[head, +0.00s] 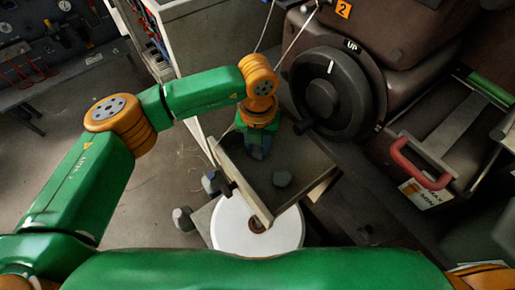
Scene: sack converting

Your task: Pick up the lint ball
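A small grey lump that looks like the lint ball (282,178) lies on the dark floor of a shallow tray (322,192) with pale rims, in the middle of the head view. My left gripper (257,152) points down over the back left part of the tray. It is apart from the lump in the picture, up and to the left of it. Its dark fingers are small and blend with the tray, so I cannot tell whether they are open. My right gripper is not in view.
A white disc (240,228) sits in front of the tray. Dark grey knob-like pieces (183,218) are left of it. A black handwheel (325,97) on a brown machine stands close behind the tray. A red handle (418,165) is at the right. Open floor lies left.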

